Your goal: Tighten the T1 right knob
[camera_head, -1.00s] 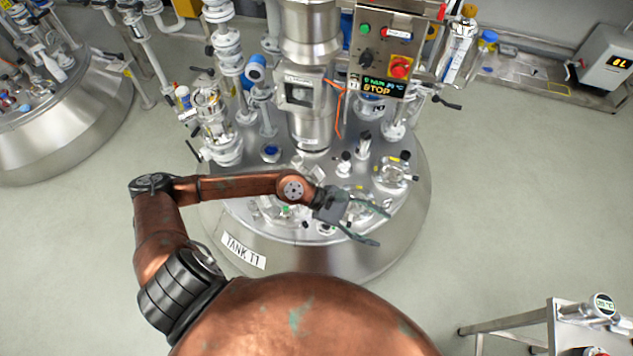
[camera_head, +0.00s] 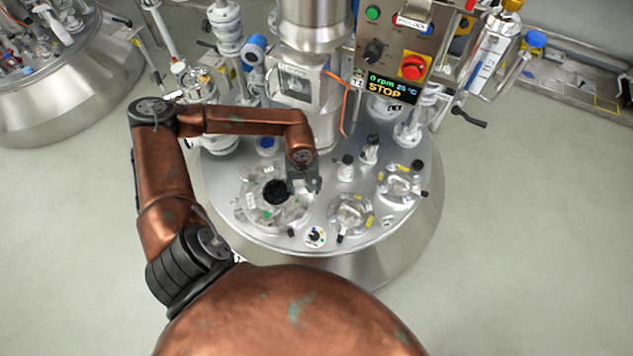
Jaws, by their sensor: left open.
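The steel tank T1 (camera_head: 268,238) fills the middle of the view, with several glass ports and black knobs on its lid. A round glass port with a black centre (camera_head: 276,192) sits at the left of the lid. A smaller glass port (camera_head: 350,214) is at the front middle. Another glass port (camera_head: 400,183) with black knobs is at the right. I cannot tell for sure which knob is the T1 right knob. My left gripper (camera_head: 304,187) is open, pointing down over the lid beside the left port. It hides part of that port's right side. My right gripper is not in view.
A control panel (camera_head: 397,50) with a red button and a STOP display hangs behind the lid. A thick steel column (camera_head: 318,60) and a white pipe stack (camera_head: 228,45) rise at the back. Black-capped fittings (camera_head: 346,168) stand just right of the gripper.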

